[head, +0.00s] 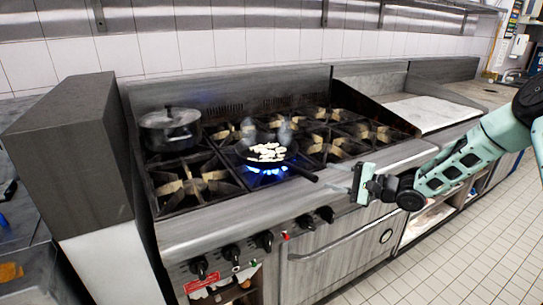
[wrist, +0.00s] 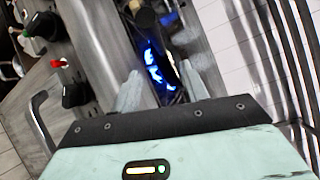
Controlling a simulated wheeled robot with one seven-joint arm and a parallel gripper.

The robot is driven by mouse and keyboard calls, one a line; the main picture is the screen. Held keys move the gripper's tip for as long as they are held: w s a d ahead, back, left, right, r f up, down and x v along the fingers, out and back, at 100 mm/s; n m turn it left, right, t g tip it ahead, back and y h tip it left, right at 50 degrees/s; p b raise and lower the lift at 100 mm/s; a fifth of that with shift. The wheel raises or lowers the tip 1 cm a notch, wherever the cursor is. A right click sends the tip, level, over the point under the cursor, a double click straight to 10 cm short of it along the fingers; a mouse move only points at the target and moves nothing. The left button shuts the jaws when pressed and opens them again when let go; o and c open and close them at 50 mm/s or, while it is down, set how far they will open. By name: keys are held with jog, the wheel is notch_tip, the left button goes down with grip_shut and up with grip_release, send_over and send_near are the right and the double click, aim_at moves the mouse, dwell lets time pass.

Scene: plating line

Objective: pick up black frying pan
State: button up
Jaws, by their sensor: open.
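The black frying pan (head: 247,153) sits on a front-middle burner of the stove in the head view, holding several pale pieces of food (head: 268,151). A blue flame (head: 265,171) burns under it. Its handle (head: 303,173) points right, toward the stove's front edge. My gripper (head: 334,178) is open and empty, just right of the handle's end and apart from it. In the wrist view, both fingertips (wrist: 160,85) are spread, with the blue flame (wrist: 152,65) beyond them. Dark shapes near the flame there are too unclear to tell which part is the pan.
A lidded dark pot (head: 170,130) stands on the back-left burner. Control knobs (head: 232,252) line the stove's front. A grey block-like panel (head: 70,150) rises at the left. A flat griddle (head: 432,112) lies to the right. The tiled floor (head: 450,260) in front is clear.

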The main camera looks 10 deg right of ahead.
aim_at(301, 171)
jog(key=p+x, duration=0.1)
jog(key=x, duration=0.4)
jog(key=shift+a, duration=0.1)
jog(key=p+x, duration=0.2)
jog(key=x, duration=0.3)
jog(key=shift+s+a, duration=0.1)
jog(key=shift+s, duration=0.1)
jog(key=shift+w+a+f, duration=0.15)
jog(key=shift+w+a, duration=0.1)
grip_shut()
dwell(0.7)
jog(key=shift+r, duration=0.2)
